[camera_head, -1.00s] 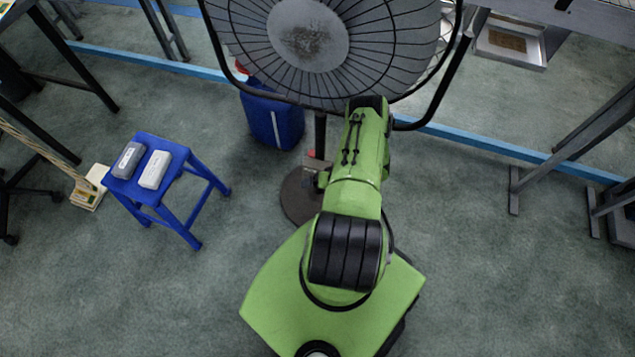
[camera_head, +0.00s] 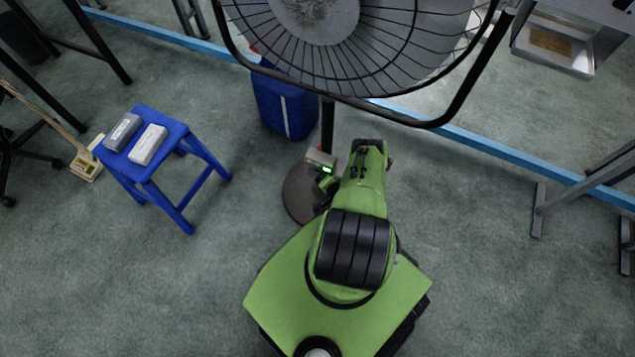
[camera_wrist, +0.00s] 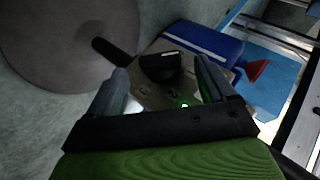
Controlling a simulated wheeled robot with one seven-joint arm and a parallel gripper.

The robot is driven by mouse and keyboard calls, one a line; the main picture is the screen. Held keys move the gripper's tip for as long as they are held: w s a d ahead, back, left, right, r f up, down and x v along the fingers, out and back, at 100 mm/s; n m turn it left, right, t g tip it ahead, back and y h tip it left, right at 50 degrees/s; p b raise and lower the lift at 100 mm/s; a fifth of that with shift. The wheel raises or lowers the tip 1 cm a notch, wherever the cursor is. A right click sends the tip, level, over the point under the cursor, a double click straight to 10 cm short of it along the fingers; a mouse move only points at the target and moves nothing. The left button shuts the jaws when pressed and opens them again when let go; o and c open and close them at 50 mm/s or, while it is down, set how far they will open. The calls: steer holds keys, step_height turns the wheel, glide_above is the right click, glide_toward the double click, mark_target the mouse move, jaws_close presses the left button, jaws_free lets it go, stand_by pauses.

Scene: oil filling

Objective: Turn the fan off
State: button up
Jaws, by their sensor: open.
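The fan (camera_head: 405,60) stands on a pole with a round dark base (camera_head: 299,193); its cage fills the top of the head view. A small control box (camera_head: 319,160) with a green light sits low on the pole. In the wrist view, the box (camera_wrist: 150,97) lies between and just beyond my fingers, with a dark knob (camera_wrist: 160,68) and a small green light (camera_wrist: 184,105). My gripper (camera_wrist: 162,80) is open, one finger on either side of the knob. I cannot tell whether a finger touches it. In the head view, my arm hides most of the gripper.
A blue stool (camera_head: 170,140) with two grey-white boxes stands at left. A blue bin (camera_head: 285,105) is behind the pole and also shows in the wrist view (camera_wrist: 205,42). Metal table legs (camera_head: 585,190) are at right. The floor between is clear.

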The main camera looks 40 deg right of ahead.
steer(key=b+x, duration=0.1)
steer(key=x, duration=0.2)
steer(key=shift+w+f, duration=0.15)
steer(key=shift+w, duration=0.05)
steer(key=shift+c, duration=0.3)
steer(key=c, duration=1)
